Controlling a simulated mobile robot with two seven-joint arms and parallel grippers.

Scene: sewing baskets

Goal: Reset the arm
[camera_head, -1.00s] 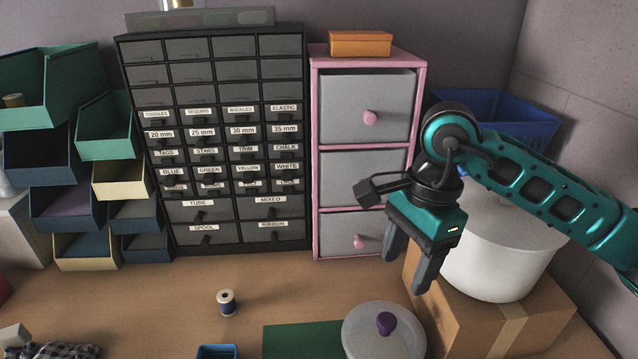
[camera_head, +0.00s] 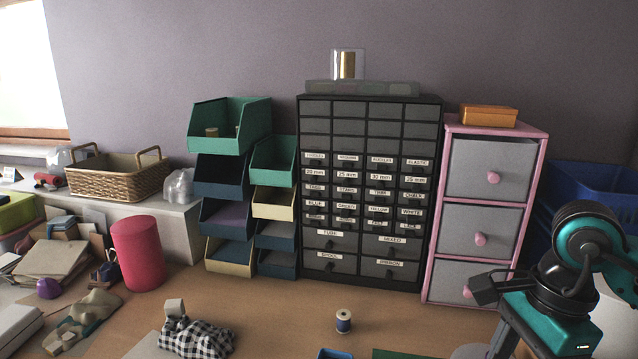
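My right arm is at the lower right of the head view. The body of my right gripper (camera_head: 507,345) is teal and black, in front of the pink-framed drawer unit (camera_head: 436,215). Its fingers run down to the bottom edge, and their tips are cut off, so I cannot tell how far apart they are. My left gripper is not in view.
A spool of blue thread (camera_head: 343,321) stands on the table, left of my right arm. Behind are a labelled black drawer cabinet (camera_head: 369,278) and stacked bins (camera_head: 228,143). A red cylinder (camera_head: 138,255) and checked cloth (camera_head: 197,337) are at left. A blue bin (camera_head: 590,185) is at right.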

